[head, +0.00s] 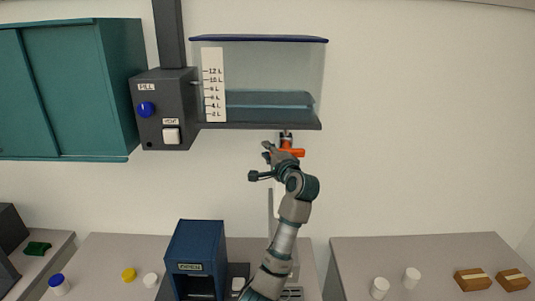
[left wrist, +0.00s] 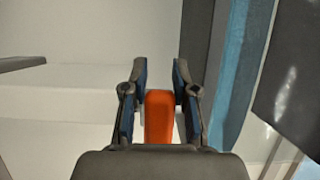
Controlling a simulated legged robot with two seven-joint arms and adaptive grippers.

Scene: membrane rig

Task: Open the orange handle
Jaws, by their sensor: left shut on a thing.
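The orange handle (head: 291,152) sits on a small valve under the clear water tank (head: 270,75) in the head view. In the left wrist view the orange handle (left wrist: 158,117) stands between my left gripper's two fingers. My left gripper (head: 266,160) is at the handle, just below the tank, and is shut on it. The gripper also shows in the left wrist view (left wrist: 160,100). Part of the handle and the valve is hidden behind the gripper and wrist in the head view. My right gripper is not in view.
A dark control box (head: 163,110) with a blue knob and white switch is left of the tank. A blue machine (head: 196,250) stands on the bench below. Small jars and brown boxes (head: 472,279) lie on the benches. A teal cabinet (head: 70,90) hangs at left.

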